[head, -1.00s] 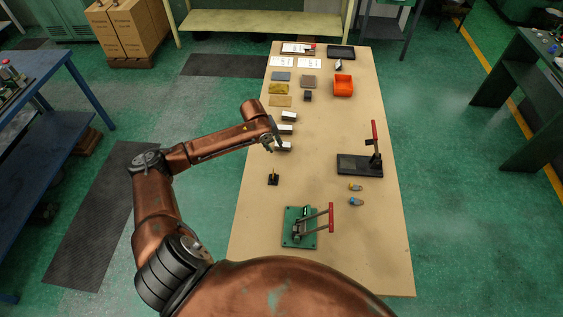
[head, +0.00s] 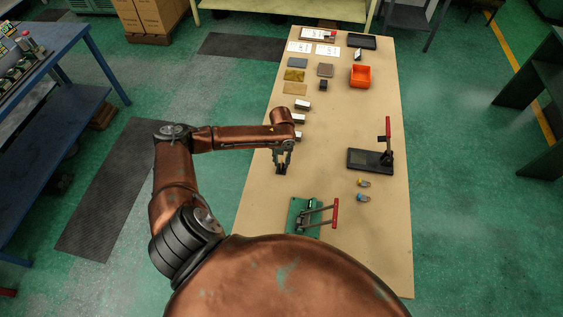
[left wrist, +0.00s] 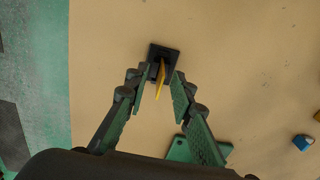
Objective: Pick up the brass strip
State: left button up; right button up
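The brass strip (left wrist: 160,80) is a thin yellow piece standing up from a small black stand (left wrist: 157,51) in the left wrist view. In the head view my left gripper (head: 281,170) points down over that spot and hides the strip and most of the stand. In the left wrist view the two fingers of my left gripper (left wrist: 161,88) are apart, one on each side of the strip, with gaps visible. I cannot tell how high the fingertips are over the stand. My right gripper is not in view.
A green fixture with a red handle (head: 302,218) stands just in front of the gripper. A black press (head: 368,160) and two small blue-and-yellow parts (head: 362,197) lie to the right. Several pale blocks (head: 300,119) and an orange bin (head: 360,78) are farther back. The table's middle is clear.

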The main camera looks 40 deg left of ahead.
pick_arm(q)
jog(key=shift+f, duration=0.1)
grip_shut()
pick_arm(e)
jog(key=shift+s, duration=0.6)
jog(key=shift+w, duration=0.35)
pick_arm(q)
jog(key=shift+r, duration=0.2)
